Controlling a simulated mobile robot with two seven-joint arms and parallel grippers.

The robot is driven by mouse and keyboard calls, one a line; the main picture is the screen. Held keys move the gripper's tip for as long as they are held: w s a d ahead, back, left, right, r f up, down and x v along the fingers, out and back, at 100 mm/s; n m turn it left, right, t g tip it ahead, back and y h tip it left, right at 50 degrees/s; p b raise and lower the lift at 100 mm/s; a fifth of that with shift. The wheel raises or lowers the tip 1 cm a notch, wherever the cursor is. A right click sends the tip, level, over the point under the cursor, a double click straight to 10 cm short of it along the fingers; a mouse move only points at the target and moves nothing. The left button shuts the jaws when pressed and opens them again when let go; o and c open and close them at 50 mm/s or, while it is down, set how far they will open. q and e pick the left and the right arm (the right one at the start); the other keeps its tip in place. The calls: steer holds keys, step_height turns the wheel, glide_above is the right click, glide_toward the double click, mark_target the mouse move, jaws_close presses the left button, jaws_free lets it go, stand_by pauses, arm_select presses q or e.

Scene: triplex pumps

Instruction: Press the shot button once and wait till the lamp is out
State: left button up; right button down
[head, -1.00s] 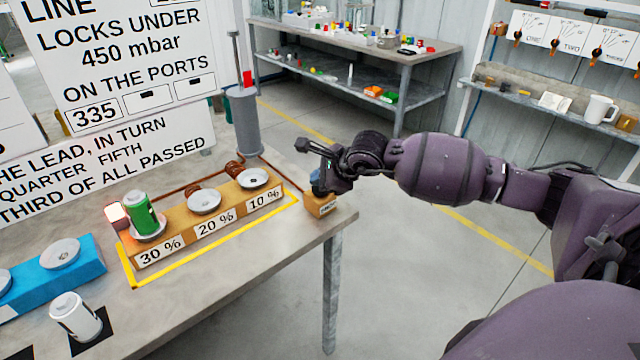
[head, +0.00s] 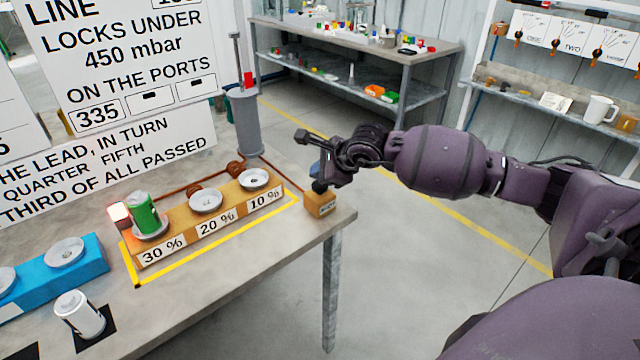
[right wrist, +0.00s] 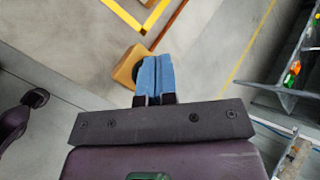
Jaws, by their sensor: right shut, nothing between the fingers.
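The shot button box (head: 320,204) is a small orange block at the table's right corner, with a dark button (head: 320,187) on top. My right gripper (head: 315,170) is shut and empty, its blue fingertips just above the button; a small gap seems to show. The lamp (head: 119,215) at the left end of the wooden stand has a bright pinkish-white face with a red edge and looks lit. My left gripper is not in view.
The wooden stand (head: 217,221) carries dishes marked 30, 20 and 10 %, with a green can (head: 144,214) on the 30 % dish. A grey cylinder (head: 245,122) stands behind. A white can (head: 78,314) and blue stand (head: 95,263) are at left. Open floor lies right.

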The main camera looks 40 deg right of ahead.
mark_target(319, 186)
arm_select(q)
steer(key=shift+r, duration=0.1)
arm_select(e)
steer(key=shift+r, duration=0.1)
steer(key=shift+r+p, duration=1.1)
steer(key=shift+r, duration=1.4)
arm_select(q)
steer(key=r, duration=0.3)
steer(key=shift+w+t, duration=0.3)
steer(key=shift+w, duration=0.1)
arm_select(e)
steer(key=shift+f, duration=0.1)
